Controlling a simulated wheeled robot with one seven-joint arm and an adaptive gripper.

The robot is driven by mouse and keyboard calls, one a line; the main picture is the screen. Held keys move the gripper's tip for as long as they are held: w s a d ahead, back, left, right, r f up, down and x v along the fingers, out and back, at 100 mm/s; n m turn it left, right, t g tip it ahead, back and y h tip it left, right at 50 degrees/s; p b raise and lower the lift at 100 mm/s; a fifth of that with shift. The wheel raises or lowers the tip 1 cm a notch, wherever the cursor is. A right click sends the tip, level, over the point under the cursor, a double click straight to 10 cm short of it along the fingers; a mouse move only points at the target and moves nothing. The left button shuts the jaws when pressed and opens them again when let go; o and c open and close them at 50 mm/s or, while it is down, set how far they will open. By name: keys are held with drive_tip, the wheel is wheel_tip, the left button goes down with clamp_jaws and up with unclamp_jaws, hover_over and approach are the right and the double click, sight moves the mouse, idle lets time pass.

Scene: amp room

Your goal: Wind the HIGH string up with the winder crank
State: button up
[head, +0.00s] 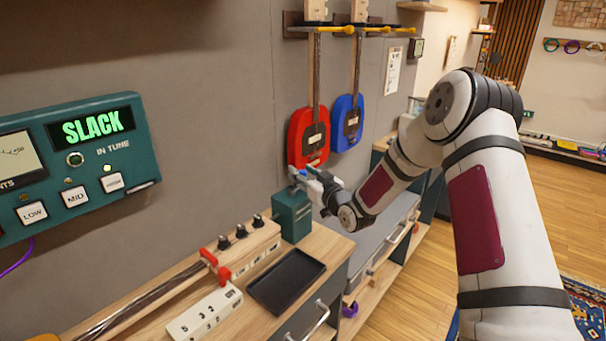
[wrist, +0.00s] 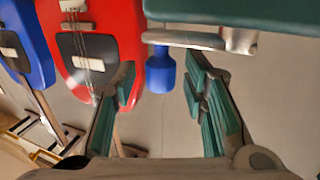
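The teal winder box (head: 292,215) stands at the right end of the bench. In the wrist view its teal edge (wrist: 240,12) is at the top, with the silver crank arm (wrist: 190,40) and a blue crank knob (wrist: 160,72) hanging from it. My gripper (head: 314,181) is beside the top of the winder box. In the wrist view its teal-padded fingers (wrist: 162,80) are open, with the knob between or just beyond the tips and gaps on both sides. The lamp above the HIGH button (head: 112,183) is lit.
A red guitar (head: 297,138) and a blue guitar (head: 346,125) hang on the wall behind my gripper. A black tray (head: 285,280), a numbered white block (head: 204,314) and a wooden block with black knobs (head: 241,246) occupy the bench.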

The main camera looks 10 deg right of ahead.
drive_tip(key=shift+w, duration=0.1)
clamp_jaws()
drive_tip(key=shift+m+h, duration=0.3)
drive_tip(key=shift+h, duration=0.2)
drive_tip(key=m+h, duration=0.1)
drive_tip(key=h, duration=0.1)
drive_tip(key=s+m+h+p, duration=0.1)
drive_tip(key=h, duration=0.1)
drive_tip(key=shift+s+m+t, duration=0.2)
drive_tip(key=shift+m+t, duration=0.1)
drive_tip(key=shift+t, duration=0.1)
drive_tip(key=m+h, duration=0.1)
drive_tip(key=h, duration=0.1)
drive_tip(key=s+m+h, duration=0.1)
drive_tip(key=h, duration=0.1)
drive_tip(key=shift+d+m, duration=0.2)
drive_tip(key=shift+m, duration=0.2)
drive_tip(key=m+g+h, duration=0.1)
drive_tip(key=m+h, duration=0.1)
drive_tip(key=s+m+g+h, duration=0.1)
drive_tip(key=m+g+h, duration=0.1)
drive_tip(key=h, duration=0.1)
drive_tip(key=s+m+g+h+b, duration=0.1)
drive_tip(key=h, duration=0.2)
drive_tip(key=shift+s+m, duration=0.25)
drive_tip(key=shift+m, duration=0.15)
drive_tip(key=shift+g+h, duration=0.3)
